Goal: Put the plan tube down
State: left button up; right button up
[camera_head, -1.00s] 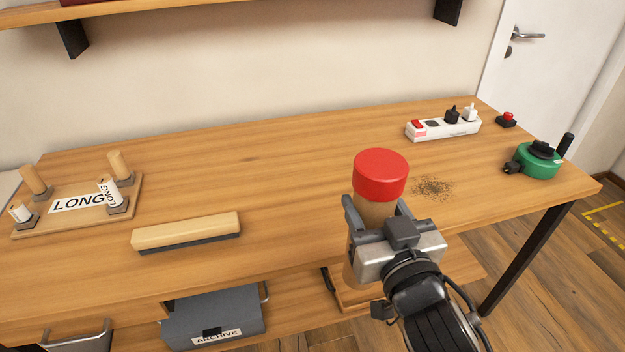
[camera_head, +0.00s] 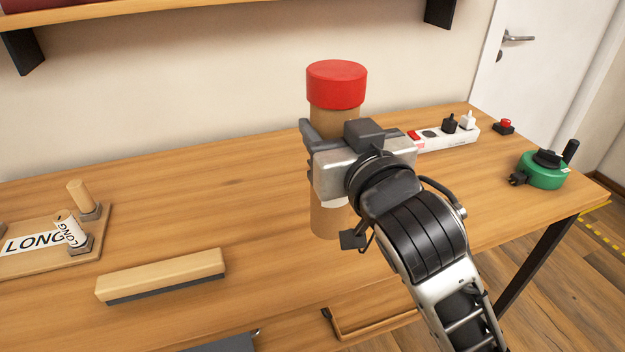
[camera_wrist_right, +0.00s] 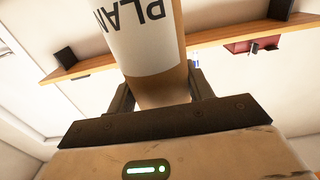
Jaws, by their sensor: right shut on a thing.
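The plan tube (camera_head: 330,220) is a brown cardboard cylinder with a red cap on top. My right gripper (camera_head: 325,150) is shut around its upper part, below the cap, and holds it upright. In the head view the tube stands in front of the desk top (camera_head: 250,205); I cannot tell whether its lower end touches the wood. In the right wrist view the tube (camera_wrist_right: 150,40) shows a white label reading "PLAN", upside down, between the fingers. My left gripper is not in view.
A long wooden block with a dark underside (camera_head: 165,274) lies left of the tube. A pegged board marked "LONG" (camera_head: 60,262) is farther left. A white power strip (camera_head: 450,138), a red button (camera_head: 504,126) and a green reel (camera_head: 543,171) are at right. The desk's middle is clear.

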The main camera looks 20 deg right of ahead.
jog(key=shift+w+f+b, duration=0.15)
jog(key=shift+f+b, duration=0.1)
jog(key=shift+b, duration=0.2)
jog(key=shift+w, duration=0.3)
pick_arm(q)
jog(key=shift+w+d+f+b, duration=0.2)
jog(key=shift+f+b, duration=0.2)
jog(key=shift+b, duration=0.3)
pick_arm(e)
jog(key=w+f, duration=0.9)
jog(key=f, duration=0.1)
jog(key=shift+f, duration=0.3)
jog(key=shift+f, duration=0.1)
jog(key=o, duration=1.3)
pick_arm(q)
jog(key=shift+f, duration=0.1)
